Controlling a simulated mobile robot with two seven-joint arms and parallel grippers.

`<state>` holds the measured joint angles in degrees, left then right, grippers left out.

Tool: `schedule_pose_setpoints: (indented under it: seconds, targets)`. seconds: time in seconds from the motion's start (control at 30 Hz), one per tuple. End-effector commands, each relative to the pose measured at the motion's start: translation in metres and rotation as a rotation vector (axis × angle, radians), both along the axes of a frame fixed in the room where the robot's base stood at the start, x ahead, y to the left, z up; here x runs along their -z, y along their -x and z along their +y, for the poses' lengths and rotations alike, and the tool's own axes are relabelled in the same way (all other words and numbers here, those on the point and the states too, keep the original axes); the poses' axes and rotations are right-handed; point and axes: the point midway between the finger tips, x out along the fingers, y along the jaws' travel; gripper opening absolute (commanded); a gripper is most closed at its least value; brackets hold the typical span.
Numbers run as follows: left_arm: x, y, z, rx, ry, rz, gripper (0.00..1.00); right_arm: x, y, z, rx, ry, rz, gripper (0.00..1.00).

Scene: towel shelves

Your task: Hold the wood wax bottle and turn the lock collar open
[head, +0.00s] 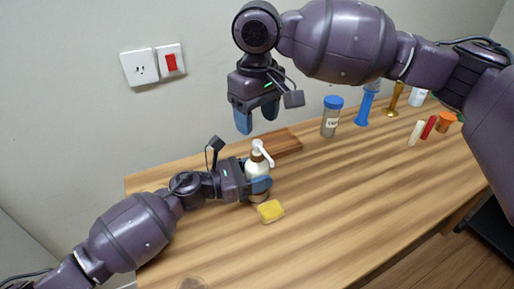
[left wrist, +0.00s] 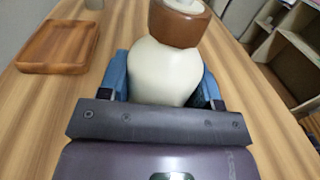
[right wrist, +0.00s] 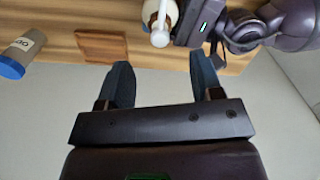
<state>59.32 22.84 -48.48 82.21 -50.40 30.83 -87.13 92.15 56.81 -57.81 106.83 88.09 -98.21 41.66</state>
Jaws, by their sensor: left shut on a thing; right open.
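The wood wax bottle (head: 257,167) stands upright on the table, cream-coloured, with a brown lock collar (head: 257,156) and a white pump head (head: 263,150). In the left wrist view the cream body (left wrist: 163,75) sits between my blue fingers, with the brown collar (left wrist: 180,24) above them. My left gripper (head: 260,187) is shut on the bottle body. My right gripper (head: 243,118) is open and empty, raised above and behind the bottle. In the right wrist view the bottle's white pump head (right wrist: 160,32) shows beyond the fingers, clear of them.
A wooden tray (head: 284,143) lies just behind the bottle, and a yellow sponge (head: 270,211) lies in front of it. A blue-capped jar (head: 331,117) and several other items stand along the table's back right. The middle of the wooden table (head: 350,180) is clear.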

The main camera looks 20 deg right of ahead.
Motion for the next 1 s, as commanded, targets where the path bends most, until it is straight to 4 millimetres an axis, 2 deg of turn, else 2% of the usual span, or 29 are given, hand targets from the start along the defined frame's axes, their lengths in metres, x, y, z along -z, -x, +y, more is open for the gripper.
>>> schedule_pose_setpoints:
  seconds: [0.2, 0.43, 0.6, 0.9, 0.93, 1.0]
  targets:
    - [0.0, 0.0, 0.0, 0.0, 0.0, 0.0, 0.29, 0.04, 0.001, 0.0, -0.001, 0.001, 0.004, 0.6]
    - [0.0, 0.0, 0.0, 0.0, 0.0, 0.0, 0.29, 0.071, 0.0, 0.0, -0.001, 0.001, 0.002, 0.6]
    - [0.0, 0.0, 0.0, 0.0, 0.0, 0.0, 0.29, 0.081, 0.0, 0.0, -0.001, 0.0, 0.001, 0.6]
    - [0.0, 0.0, 0.0, 0.0, 0.0, 0.0, 0.29, 0.083, 0.0, 0.0, -0.001, 0.0, 0.001, 0.6]
    - [0.0, 0.0, 0.0, 0.0, 0.0, 0.0, 0.29, 0.083, 0.0, 0.0, -0.001, 0.0, 0.001, 0.58]
    - [0.0, 0.0, 0.0, 0.0, 0.0, 0.0, 0.29, 0.083, 0.0, 0.0, -0.001, 0.0, 0.001, 0.47]
